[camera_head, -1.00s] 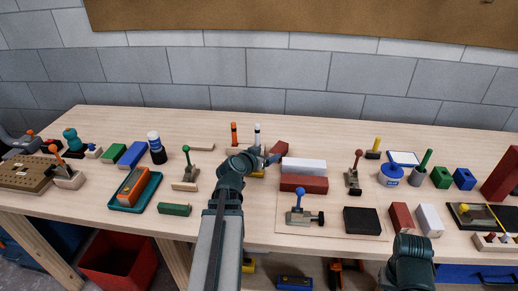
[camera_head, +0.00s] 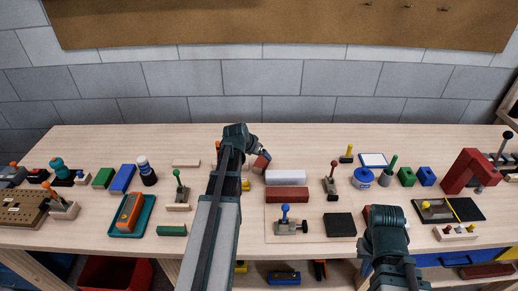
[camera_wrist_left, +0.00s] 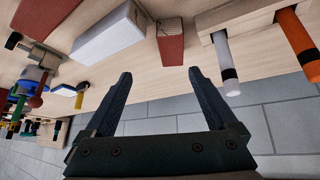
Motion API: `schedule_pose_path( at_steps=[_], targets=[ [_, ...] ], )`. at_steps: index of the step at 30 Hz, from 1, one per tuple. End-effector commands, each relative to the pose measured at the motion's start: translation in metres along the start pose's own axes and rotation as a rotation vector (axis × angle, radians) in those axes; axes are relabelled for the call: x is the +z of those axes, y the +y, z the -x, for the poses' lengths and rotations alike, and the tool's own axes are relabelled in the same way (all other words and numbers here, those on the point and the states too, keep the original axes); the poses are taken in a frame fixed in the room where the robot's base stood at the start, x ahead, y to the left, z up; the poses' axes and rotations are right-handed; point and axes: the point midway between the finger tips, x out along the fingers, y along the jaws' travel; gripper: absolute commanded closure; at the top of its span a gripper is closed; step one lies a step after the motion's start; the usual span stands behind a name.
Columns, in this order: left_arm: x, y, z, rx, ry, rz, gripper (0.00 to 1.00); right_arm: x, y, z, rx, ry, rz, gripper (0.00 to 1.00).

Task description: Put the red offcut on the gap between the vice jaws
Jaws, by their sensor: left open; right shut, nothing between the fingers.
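The red offcut (camera_head: 262,163) is a small block on the bench behind the white block, partly covered by my left gripper (camera_head: 258,152). In the left wrist view the offcut (camera_wrist_left: 171,42) lies beyond my open left fingertips (camera_wrist_left: 159,74), apart from them, with nothing held. A red angular frame with a grey knob (camera_head: 466,170) stands at the right; I cannot tell for sure that it is the vice, and its gap is not clear. My right arm comes in at the lower right; its fingers do not show.
A white block (camera_head: 286,177) and a long red block (camera_head: 287,193) lie right of the offcut. Orange (camera_wrist_left: 298,44) and white (camera_wrist_left: 226,64) pegs stand close to the left gripper.

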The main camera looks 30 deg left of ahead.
Motion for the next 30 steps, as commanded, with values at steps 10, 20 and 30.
schedule_pose_path(
  at_steps=[10,20,30],
  targets=[
    [-0.021,-0.003,0.018,-0.078,-0.209,0.040,0.09,0.003,0.005,0.048,0.000,0.000,0.001,1.00],
    [-0.016,-0.004,0.005,-0.081,-0.212,0.041,0.09,0.002,0.003,0.036,0.000,0.000,0.000,1.00],
    [-0.005,-0.009,-0.044,-0.081,-0.211,0.040,0.09,-0.001,-0.001,-0.011,0.000,0.000,-0.001,1.00]
  ],
)
